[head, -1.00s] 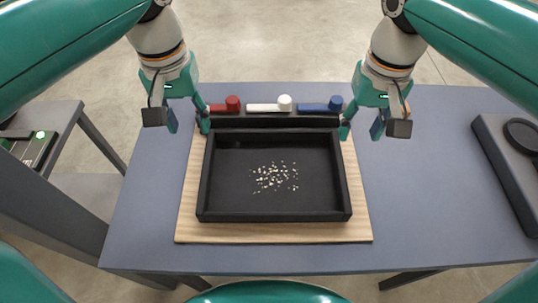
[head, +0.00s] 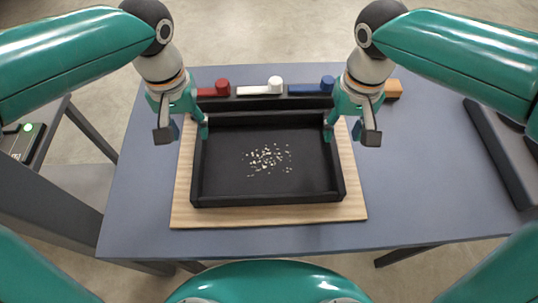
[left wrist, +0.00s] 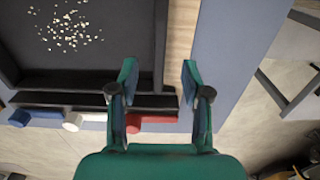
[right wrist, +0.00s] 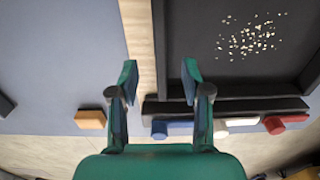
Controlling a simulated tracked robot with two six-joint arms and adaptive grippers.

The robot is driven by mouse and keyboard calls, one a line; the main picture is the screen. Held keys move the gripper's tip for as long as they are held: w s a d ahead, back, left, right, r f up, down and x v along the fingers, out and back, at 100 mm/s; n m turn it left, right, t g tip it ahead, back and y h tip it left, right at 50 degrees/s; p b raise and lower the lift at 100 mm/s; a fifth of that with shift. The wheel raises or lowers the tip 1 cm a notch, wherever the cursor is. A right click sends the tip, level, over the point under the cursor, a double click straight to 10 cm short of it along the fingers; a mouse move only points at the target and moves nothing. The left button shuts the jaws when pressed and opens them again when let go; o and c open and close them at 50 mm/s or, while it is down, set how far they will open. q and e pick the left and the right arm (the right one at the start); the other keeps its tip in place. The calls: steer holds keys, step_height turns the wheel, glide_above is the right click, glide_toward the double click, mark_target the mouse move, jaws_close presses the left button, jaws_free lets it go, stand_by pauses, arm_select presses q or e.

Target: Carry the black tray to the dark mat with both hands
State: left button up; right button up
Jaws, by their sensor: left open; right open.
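The black tray (head: 269,200), a shallow open box with pale bits scattered on its floor, lies flat on a light wooden board (head: 270,217). My left gripper (head: 188,130) is open at the tray's left wall, one finger on each side of that wall from above. My right gripper (head: 343,131) is open at the right wall in the same way. Both wrist views show a wall running between the fingertips, in the left wrist view (left wrist: 159,75) and the right wrist view (right wrist: 159,75). Contact cannot be told. I cannot identify a dark mat in these frames.
Behind the tray, a dark bar (head: 270,103) bears red (head: 214,91), white (head: 260,88) and blue (head: 312,88) handle-like pieces. An orange block (head: 393,88) stands behind my right gripper. A dark grey slab (head: 500,150) lies at the right. The blue-grey table (head: 415,170) is clear between.

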mark_target(198, 151)
arm_select(q)
step_height(198, 151, down, 9)
steer(key=shift+f, duration=0.1)
arm_select(e)
step_height(198, 151, down, 9)
steer(key=shift+f, duration=0.1)
arm_select(q)
jaws_close()
arm_select(e)
jaws_close()
